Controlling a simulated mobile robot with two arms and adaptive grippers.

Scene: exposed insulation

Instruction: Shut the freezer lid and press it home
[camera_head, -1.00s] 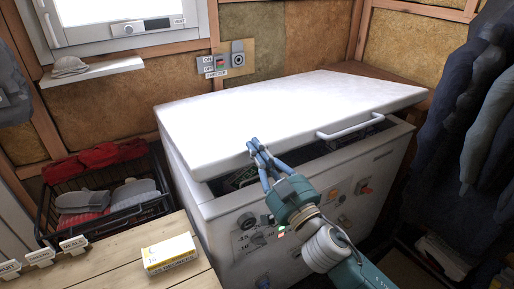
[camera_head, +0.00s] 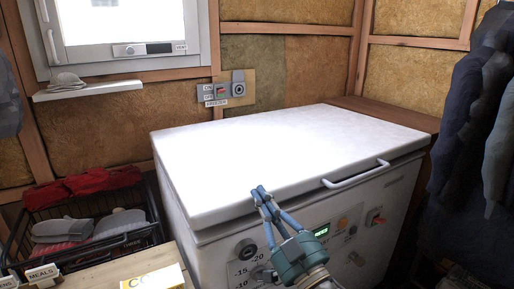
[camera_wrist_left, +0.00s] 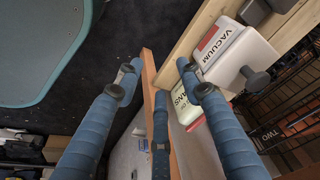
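The white chest freezer (camera_head: 345,215) stands in the corner, and its white lid (camera_head: 290,155) lies down over it. A thin dark line runs under the lid's front edge; I cannot tell if the lid is fully seated. The lid's handle (camera_head: 356,174) is on the front edge, right of my right gripper. My right gripper (camera_head: 262,190) has its fingertips together, holding nothing, at the lid's front edge left of the middle; contact is unclear. My left gripper (camera_wrist_left: 157,76) shows only in the left wrist view, its fingers spread and empty.
A wooden table (camera_head: 105,273) with a yellow box (camera_head: 152,278) stands at the front left. A black wire crate (camera_head: 140,238) with slippers and red cloth is behind it. Dark coats (camera_head: 470,150) hang at right. The left wrist view shows a white container marked VACUUM (camera_wrist_left: 235,58).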

